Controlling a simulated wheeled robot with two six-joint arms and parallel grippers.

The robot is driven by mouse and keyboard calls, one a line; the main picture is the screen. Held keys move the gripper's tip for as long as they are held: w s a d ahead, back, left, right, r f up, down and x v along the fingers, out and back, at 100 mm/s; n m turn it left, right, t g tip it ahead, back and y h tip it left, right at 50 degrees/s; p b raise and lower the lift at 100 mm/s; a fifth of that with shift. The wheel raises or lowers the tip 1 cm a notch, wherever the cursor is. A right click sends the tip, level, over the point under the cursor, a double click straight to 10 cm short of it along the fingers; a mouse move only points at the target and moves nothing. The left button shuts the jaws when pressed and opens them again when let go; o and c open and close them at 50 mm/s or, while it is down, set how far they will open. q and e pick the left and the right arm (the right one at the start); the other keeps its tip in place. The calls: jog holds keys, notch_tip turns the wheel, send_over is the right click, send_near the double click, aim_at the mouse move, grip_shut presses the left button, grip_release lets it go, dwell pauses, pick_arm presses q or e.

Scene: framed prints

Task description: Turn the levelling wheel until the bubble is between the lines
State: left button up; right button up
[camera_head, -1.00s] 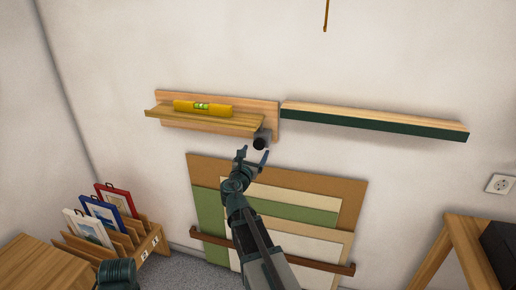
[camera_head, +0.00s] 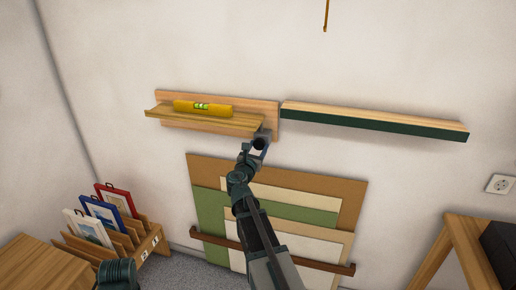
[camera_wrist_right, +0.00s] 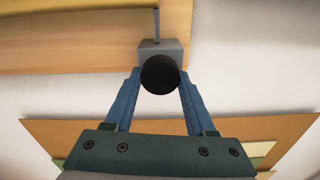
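The levelling wheel is a black round knob (camera_head: 259,144) on a small grey block under the right end of the wooden picture ledge (camera_head: 230,122). It shows close up in the right wrist view (camera_wrist_right: 160,74). My right gripper (camera_head: 256,147) has its two blue fingers on either side of the wheel, with no gap visible in the wrist view (camera_wrist_right: 160,88). A yellow spirit level (camera_head: 220,110) lies on the ledge. Its green vial (camera_head: 201,106) is too small to tell where the bubble sits between the lines. My left gripper is not in view.
A second ledge with a dark green front (camera_head: 375,122) is on the wall to the right. Flat boards (camera_head: 208,215) lean behind a brown rail (camera_head: 330,266) below. A rack of framed prints (camera_head: 145,243) stands at left. A wooden stand (camera_head: 470,228) is at right.

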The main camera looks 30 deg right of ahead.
grip_shut()
jog(key=shift+m, duration=1.2)
jog(key=o, duration=0.9)
grip_release()
jog(key=shift+c, duration=0.2)
jog(key=shift+a, duration=0.1)
jog(key=v, duration=1.3)
jog(key=shift+s+a, duration=0.25)
